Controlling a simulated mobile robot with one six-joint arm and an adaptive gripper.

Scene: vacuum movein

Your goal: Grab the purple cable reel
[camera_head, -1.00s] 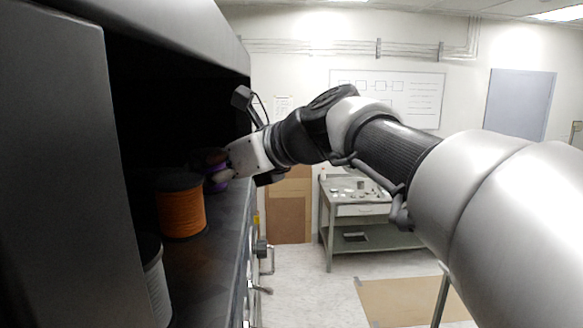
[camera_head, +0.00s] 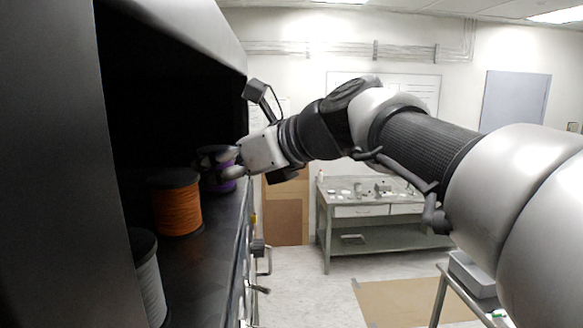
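The purple cable reel (camera_head: 222,184) stands on the dark shelf, behind and to the right of the orange reel. My gripper (camera_head: 218,163) is at the reel, reaching in from the right, with its fingers over the reel's upper part and hiding some of it. The fingers look spread along the near side and top of the reel. Whether they press on it cannot be seen in the dark shelf opening.
An orange reel (camera_head: 176,207) and a grey-white reel (camera_head: 150,284) stand nearer on the same shelf (camera_head: 205,262). The dark cabinet wall (camera_head: 55,170) is close on the left. A metal worktable (camera_head: 362,211) stands at the back, with open floor before it.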

